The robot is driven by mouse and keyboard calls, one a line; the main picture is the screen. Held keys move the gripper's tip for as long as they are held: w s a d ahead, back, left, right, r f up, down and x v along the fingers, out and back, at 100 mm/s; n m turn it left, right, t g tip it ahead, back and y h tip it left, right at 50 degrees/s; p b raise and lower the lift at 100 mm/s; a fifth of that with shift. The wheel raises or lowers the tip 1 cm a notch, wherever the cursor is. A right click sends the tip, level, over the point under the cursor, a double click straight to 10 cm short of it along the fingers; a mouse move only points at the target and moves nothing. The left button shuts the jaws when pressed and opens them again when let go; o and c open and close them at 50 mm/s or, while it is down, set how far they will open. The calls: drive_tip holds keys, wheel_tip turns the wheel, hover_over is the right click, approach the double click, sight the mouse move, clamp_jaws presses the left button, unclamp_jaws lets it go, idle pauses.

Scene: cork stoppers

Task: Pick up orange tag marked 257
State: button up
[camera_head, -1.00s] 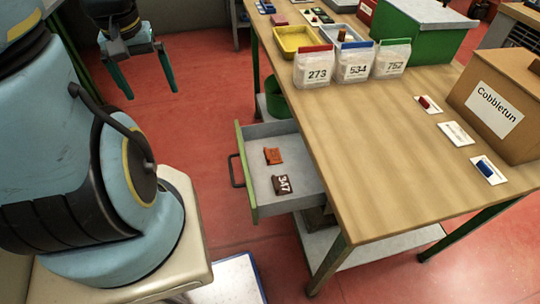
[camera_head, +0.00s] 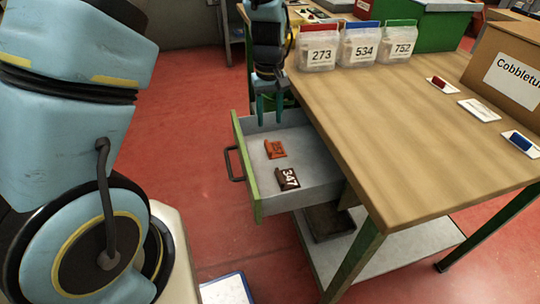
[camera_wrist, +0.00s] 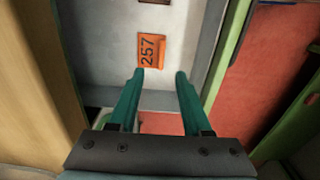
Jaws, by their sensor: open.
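The orange tag marked 257 (camera_head: 275,149) lies flat in the open drawer (camera_head: 315,172), behind a dark brown tag marked 347 (camera_head: 287,179). In the wrist view the orange tag (camera_wrist: 150,51) shows its number clearly, ahead of the fingertips and left of the middle between them. My gripper (camera_head: 272,110) hangs over the back end of the drawer in the head view, fingers pointing down. Its two teal fingers (camera_wrist: 160,75) are apart with nothing between them. The gripper is apart from the orange tag.
The wooden table (camera_head: 410,140) stands right of the drawer, its edge close beside my gripper. Bags marked 273 (camera_head: 318,55), 534 (camera_head: 359,50) and 752 (camera_head: 400,48) stand on it. A cardboard box (camera_head: 510,65) is at the right. The drawer's green front (camera_head: 243,170) has a dark handle.

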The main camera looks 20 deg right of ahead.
sight(268, 145)
drive_tip(key=f+p, duration=0.1)
drive_tip(key=f, duration=0.9)
drive_tip(key=shift+w+a+p, duration=0.1)
drive_tip(key=shift+w+p, duration=0.1)
drive_tip(key=shift+p, duration=0.15)
clamp_jaws()
